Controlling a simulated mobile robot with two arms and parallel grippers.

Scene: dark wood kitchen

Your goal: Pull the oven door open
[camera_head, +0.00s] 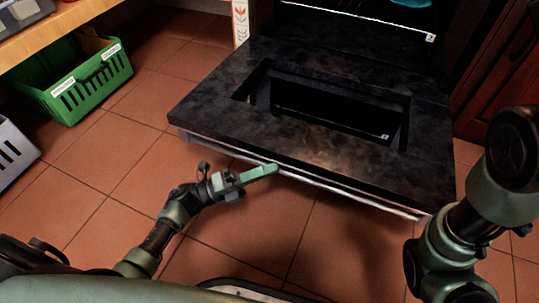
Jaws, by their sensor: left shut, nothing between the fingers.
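The oven door (330,72) is a dark, mottled slab with a rectangular window frame. It lies folded down, roughly level, in front of the oven opening (350,22). A pale bar (350,191) runs along the near edge of the door, slightly below it. My left gripper (264,172) is shut and empty, with its green fingers at the near edge of the door beside the bar. I cannot tell whether they touch it. My right arm comes in at the right of the view, but its gripper does not show.
A green crate (92,86) stands on the tiled floor at the left, under a wooden shelf (60,25). A pale grey crate (14,150) is at the left edge. Dark wood cabinets (495,75) stand right of the oven. Tiled floor is clear left of the door.

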